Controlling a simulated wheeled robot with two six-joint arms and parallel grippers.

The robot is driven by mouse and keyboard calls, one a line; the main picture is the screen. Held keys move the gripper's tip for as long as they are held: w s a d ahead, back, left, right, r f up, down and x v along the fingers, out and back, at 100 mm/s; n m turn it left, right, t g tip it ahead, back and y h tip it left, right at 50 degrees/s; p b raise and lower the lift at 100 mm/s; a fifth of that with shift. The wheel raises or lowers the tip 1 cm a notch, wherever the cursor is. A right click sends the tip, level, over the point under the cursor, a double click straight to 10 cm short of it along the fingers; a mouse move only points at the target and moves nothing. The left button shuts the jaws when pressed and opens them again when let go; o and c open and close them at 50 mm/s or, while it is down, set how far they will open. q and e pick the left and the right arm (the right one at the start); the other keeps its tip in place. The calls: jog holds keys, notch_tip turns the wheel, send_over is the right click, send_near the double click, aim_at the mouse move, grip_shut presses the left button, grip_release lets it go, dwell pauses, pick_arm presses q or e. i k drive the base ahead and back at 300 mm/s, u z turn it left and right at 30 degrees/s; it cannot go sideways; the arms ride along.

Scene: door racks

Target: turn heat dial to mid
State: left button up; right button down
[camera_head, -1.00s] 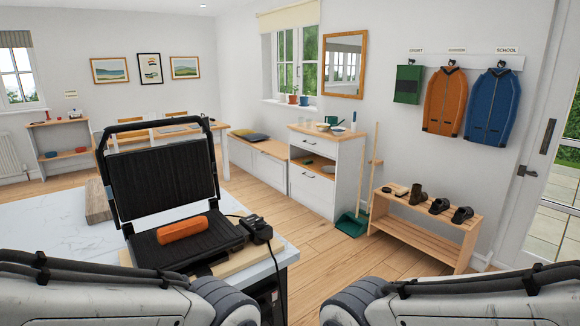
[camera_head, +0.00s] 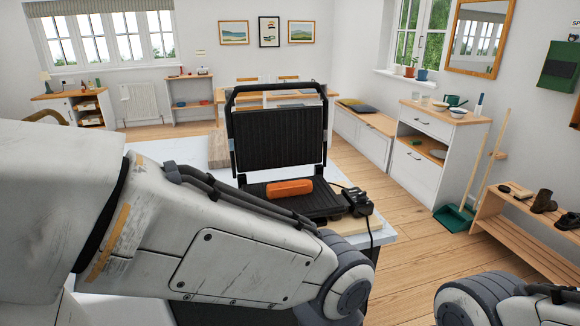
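A black contact grill (camera_head: 278,138) stands open on the white counter, its ribbed lid raised upright. An orange block-shaped item (camera_head: 289,188) lies on its lower plate. I cannot make out the heat dial; the front of the grill is partly hidden behind my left arm. A black plug-like block with a cord (camera_head: 353,198) is at the grill's right side. Neither gripper shows; only links of my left arm, across the foreground, and of my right arm, at the bottom right, are in view.
The white counter (camera_head: 180,150) carries a wooden board (camera_head: 218,150) left of the grill. A shoe rack (camera_head: 520,235), a green dustpan (camera_head: 453,217) and a white cabinet (camera_head: 438,150) stand to the right. Open wooden floor (camera_head: 405,240) lies between counter and rack.

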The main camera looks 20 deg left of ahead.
aim_at(361, 198)
jog(key=u, duration=0.75)
jog(key=i, duration=0.7)
jog(key=u, duration=0.35)
